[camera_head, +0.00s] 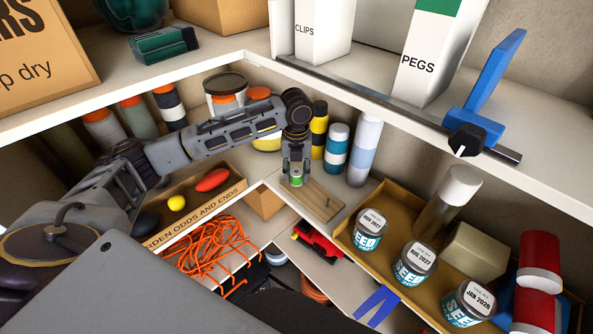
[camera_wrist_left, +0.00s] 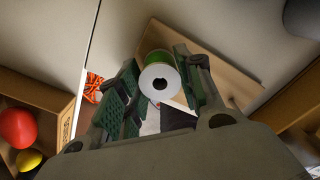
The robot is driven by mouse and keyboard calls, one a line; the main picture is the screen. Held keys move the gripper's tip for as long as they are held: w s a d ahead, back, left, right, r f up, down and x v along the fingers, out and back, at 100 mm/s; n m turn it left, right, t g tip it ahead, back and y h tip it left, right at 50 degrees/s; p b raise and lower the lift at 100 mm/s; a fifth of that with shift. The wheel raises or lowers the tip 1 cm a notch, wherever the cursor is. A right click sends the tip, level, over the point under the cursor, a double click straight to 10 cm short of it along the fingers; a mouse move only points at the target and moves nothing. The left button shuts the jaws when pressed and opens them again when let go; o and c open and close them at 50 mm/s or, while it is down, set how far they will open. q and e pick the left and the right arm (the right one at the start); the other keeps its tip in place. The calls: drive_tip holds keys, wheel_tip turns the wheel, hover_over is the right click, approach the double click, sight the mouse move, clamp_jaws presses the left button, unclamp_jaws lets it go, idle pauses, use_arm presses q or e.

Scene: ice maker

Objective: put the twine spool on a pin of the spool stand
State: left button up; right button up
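The twine spool (camera_head: 296,181) is small and green with a white end. My left gripper (camera_head: 296,174) points down and is shut on it. In the left wrist view the spool (camera_wrist_left: 160,80) sits between the two fingers, its white holed end facing the camera. The spool stand (camera_head: 322,204), a pale wooden board with small pins, lies on the shelf under the gripper. It also shows in the left wrist view (camera_wrist_left: 222,79), behind the spool. I cannot tell whether the spool touches the stand or a pin. My right gripper is not in view.
A cardboard tray (camera_head: 388,246) with seed jars stands right of the stand. An odds-and-ends box (camera_head: 205,208) is on the left, with orange cord (camera_head: 210,250) below it. Bottles (camera_head: 337,148) stand close behind the gripper. The upper shelf edge (camera_head: 400,128) overhangs them.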

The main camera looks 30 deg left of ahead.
use_arm(q)
drive_tip(key=o, duration=0.3)
drive_tip(key=shift+r, duration=0.2)
